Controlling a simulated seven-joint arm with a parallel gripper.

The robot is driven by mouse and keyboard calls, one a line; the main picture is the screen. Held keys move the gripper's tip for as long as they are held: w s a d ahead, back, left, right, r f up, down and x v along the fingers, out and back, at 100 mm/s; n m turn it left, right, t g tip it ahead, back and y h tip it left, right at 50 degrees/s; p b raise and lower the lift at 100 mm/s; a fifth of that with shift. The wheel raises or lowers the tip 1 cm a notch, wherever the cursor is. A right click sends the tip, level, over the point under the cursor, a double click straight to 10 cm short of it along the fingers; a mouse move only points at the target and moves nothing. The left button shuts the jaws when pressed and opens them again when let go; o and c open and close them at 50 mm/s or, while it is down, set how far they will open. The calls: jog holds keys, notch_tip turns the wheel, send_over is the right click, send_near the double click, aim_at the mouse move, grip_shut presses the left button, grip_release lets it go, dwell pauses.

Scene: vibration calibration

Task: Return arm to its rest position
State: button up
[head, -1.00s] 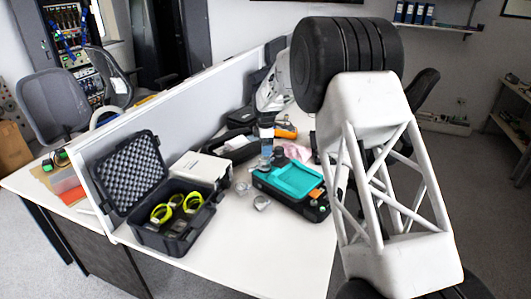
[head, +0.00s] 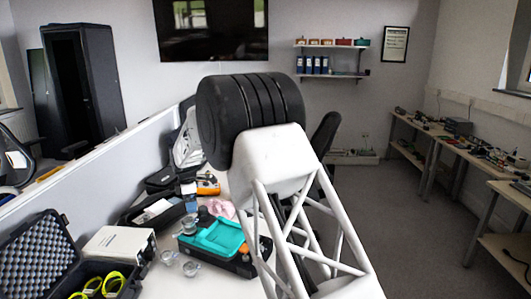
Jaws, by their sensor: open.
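My arm fills the middle of the head view, with its white lattice link and black ribbed joint raised over the table. My gripper is not in view; the arm's end does not show. The white table (head: 150,285) lies to the left of the arm and partly behind it. My arm hides part of its right side.
On the table are a teal-topped black device (head: 215,240), an open black case (head: 42,250) with yellow-green rings, a white box (head: 120,244) and small metal pieces (head: 190,268). A grey partition (head: 110,165) runs behind them. Open floor (head: 400,240) lies right of the arm.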

jog(key=s+d+r+m, duration=0.3)
jog(key=s+d+r, duration=0.1)
jog(key=d+r, duration=0.4)
jog(key=s+d+r+m, duration=0.35)
jog(key=d+r, duration=0.25)
jog(key=d, duration=0.5)
jog(key=s+d+r+m+t, duration=0.1)
jog(key=s+d+r+m, duration=0.15)
jog(key=s+d, duration=0.5)
jog(key=s+d+r+m, duration=0.2)
jog(key=s+d+r, duration=0.2)
jog(key=s+d, duration=0.35)
jog(key=s+d+f+m, duration=0.1)
jog(key=s+d+m, duration=0.3)
jog(key=s, duration=0.7)
jog(key=s+d+f+m+t, duration=0.1)
jog(key=s+d+m, duration=0.3)
jog(key=s+d, duration=0.4)
jog(key=s+d+f+m, duration=0.2)
jog(key=s+d+m, duration=0.2)
jog(key=s, duration=1.1)
jog(key=shift+d+f+t, duration=0.15)
jog(key=shift+d+t, duration=0.15)
jog(key=shift+d, duration=0.65)
jog(key=shift+c, duration=0.3)
